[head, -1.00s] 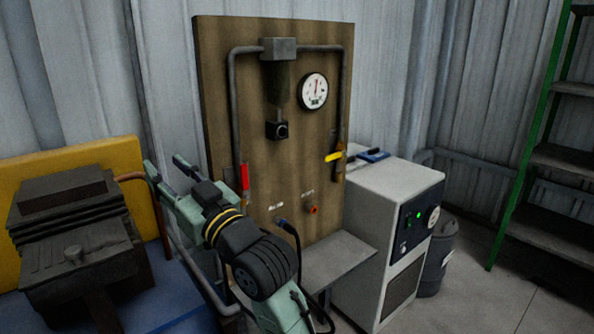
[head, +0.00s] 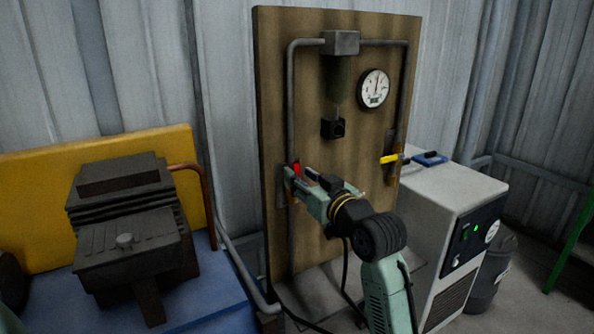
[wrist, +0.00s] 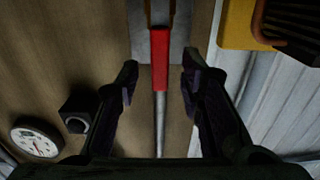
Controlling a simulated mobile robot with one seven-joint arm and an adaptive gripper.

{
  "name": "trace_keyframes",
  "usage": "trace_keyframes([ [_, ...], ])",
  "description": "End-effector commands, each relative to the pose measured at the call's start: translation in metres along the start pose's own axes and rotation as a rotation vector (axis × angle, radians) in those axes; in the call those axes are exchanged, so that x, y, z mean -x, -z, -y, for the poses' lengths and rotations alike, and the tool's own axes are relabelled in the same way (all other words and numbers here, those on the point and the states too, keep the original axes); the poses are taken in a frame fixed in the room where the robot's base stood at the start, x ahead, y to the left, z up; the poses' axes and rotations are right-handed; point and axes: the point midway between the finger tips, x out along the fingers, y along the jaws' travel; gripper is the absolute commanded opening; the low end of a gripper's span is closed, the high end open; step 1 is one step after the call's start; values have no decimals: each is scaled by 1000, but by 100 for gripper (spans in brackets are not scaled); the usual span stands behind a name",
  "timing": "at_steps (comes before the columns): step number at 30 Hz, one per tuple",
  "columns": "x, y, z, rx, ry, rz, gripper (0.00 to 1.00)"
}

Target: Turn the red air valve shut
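The red valve handle (head: 296,168) is on the left grey pipe of the wooden board and lies in line with that pipe. In the wrist view the red handle (wrist: 159,60) shows between the two dark fingers, with the pipe running below it in the picture. My gripper (head: 301,178) is open at the board, its fingers on either side of the handle. In the wrist view my gripper (wrist: 160,80) has a visible gap between each finger and the handle. The lower part of the valve is hidden by my gripper in the head view.
A yellow handle (head: 390,159) sits crosswise on the right pipe. A gauge (head: 374,89) and a black fitting (head: 333,128) are on the board. A dark machine (head: 130,215) stands at left, a white cabinet (head: 455,195) at right.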

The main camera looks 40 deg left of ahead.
Motion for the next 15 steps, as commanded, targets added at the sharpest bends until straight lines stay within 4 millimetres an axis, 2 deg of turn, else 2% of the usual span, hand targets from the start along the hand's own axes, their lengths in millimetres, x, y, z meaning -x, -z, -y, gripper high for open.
trace_keyframes([
  [3,-17,1,1,1,1,1,35],
  [6,-26,0,1,1,1,1,35],
  [15,-30,0,1,1,0,-1,35],
])
